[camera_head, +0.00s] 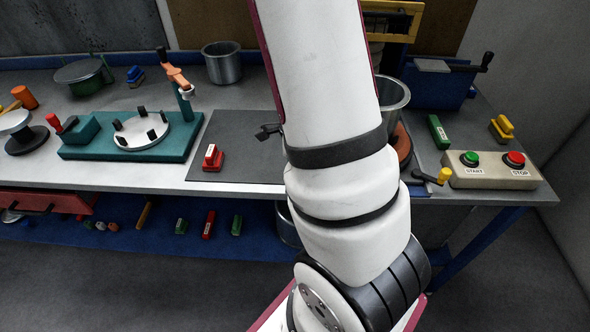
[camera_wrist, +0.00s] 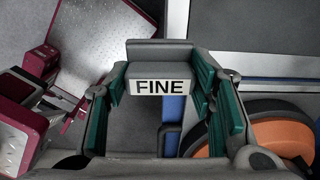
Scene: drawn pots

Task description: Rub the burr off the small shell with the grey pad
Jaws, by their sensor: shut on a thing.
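My gripper (camera_wrist: 161,92) is shut on a grey pad (camera_wrist: 140,51) with a white label reading FINE, seen in the wrist view between the green-lined fingers. In the head view my arm hides the gripper and pad. Two open metal shells stand on the bench in the head view. One shell (camera_head: 222,62) is at the back; another shell (camera_head: 396,92) is partly hidden behind my arm. I cannot tell which is the small one, and no burr can be made out. The pad touches no shell that I can see.
A grey mat (camera_head: 235,137) bears a red block (camera_head: 213,158). A teal fixture (camera_head: 85,149) stands left. An orange-and-black round thing (camera_wrist: 270,130) lies right of the gripper in the wrist view. A START/STOP box (camera_head: 490,177) sits at the right front edge.

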